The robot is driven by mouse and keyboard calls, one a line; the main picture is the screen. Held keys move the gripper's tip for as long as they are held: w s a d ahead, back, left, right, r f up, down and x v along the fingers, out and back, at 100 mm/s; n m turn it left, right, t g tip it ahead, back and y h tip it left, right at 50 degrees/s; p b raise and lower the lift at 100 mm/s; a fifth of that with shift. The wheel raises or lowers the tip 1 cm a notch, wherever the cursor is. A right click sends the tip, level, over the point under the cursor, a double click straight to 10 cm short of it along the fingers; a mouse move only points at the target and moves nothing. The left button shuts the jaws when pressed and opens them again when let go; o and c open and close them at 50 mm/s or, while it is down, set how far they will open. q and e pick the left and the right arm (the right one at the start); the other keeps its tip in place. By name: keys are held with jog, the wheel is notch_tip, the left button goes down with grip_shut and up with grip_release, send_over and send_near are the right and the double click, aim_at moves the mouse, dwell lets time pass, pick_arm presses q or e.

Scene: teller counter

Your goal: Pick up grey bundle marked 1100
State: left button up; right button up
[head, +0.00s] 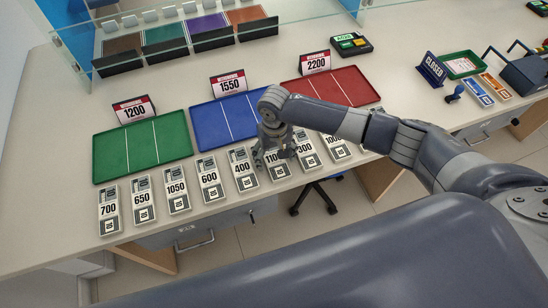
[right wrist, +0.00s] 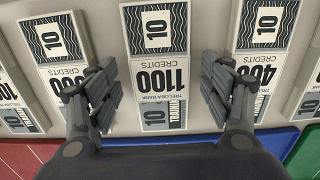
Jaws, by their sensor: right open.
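The grey bundle marked 1100 (head: 277,168) lies on the counter in a row of bundles, partly hidden under my right gripper in the head view. In the right wrist view the 1100 bundle (right wrist: 158,78) shows upside down, midway between the fingers. My right gripper (head: 273,155) is open above it, with one finger on each side. In the right wrist view the open right gripper (right wrist: 160,95) holds nothing, and its fingers overlap the edges of the neighbouring bundles. My left gripper is not in view.
The 400 bundle (head: 243,170) and the 300 bundle (head: 306,152) lie close on either side. Behind the row are a green tray (head: 140,145), a blue tray (head: 222,120) and a red tray (head: 345,85) with number signs. The counter's front edge runs just before the bundles.

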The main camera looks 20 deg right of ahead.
jog(key=c, duration=1.2)
jog(key=shift+o, duration=0.2)
jog(key=shift+r, duration=0.2)
